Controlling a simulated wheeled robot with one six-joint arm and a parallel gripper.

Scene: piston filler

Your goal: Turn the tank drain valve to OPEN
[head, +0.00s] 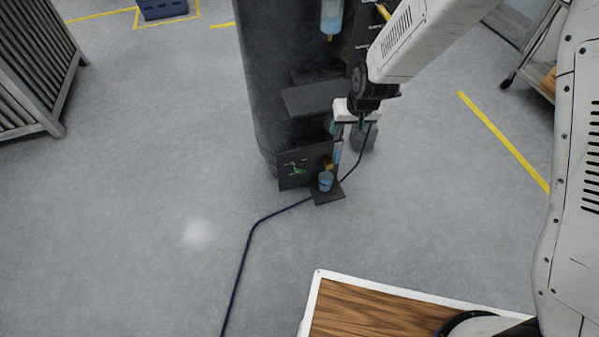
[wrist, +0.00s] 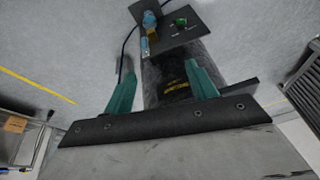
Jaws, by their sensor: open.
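A dark panel (head: 287,180) stands low at the front of the machine, with a small green knob (head: 298,170) on its face. The knob also shows at the top of the wrist view (wrist: 181,22). A small yellow part (head: 328,162) sits beside the panel, above a blue cup (head: 325,181). Labels are too small to read, so I cannot tell the valve's setting or be sure which part is the drain valve. My gripper (wrist: 160,68) has teal fingers spread apart with nothing between them. It is above and to the right of the panel, apart from the knob.
The dark machine column (head: 262,100) rises behind the panel, with a ledge (head: 312,98) sticking out near my arm. A blue hose (head: 254,223) runs across the floor. The cup stands on a small dark plate (head: 330,197).

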